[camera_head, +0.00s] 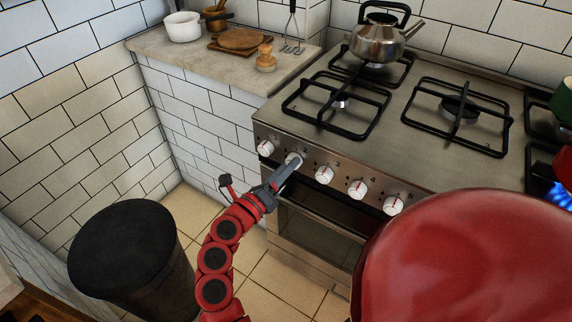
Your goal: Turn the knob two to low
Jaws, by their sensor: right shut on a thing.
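The stove (420,115) has a row of several white knobs with red marks along its front panel. Knob two (293,158) is the second from the left, partly hidden by my right gripper. My right gripper (287,167) is at the front panel, its fingers shut on knob two. The knob's mark and exact setting are too covered to read. Knob one (265,148) is just left of it and knob three (324,175) just right. My left gripper is not in view.
A steel kettle (378,42) stands on the back left burner. A blue flame (562,195) burns at the right edge, near a green pot (564,100). A dark bin (123,250) stands at lower left. The counter (200,65) left of the stove holds a white pot (183,27).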

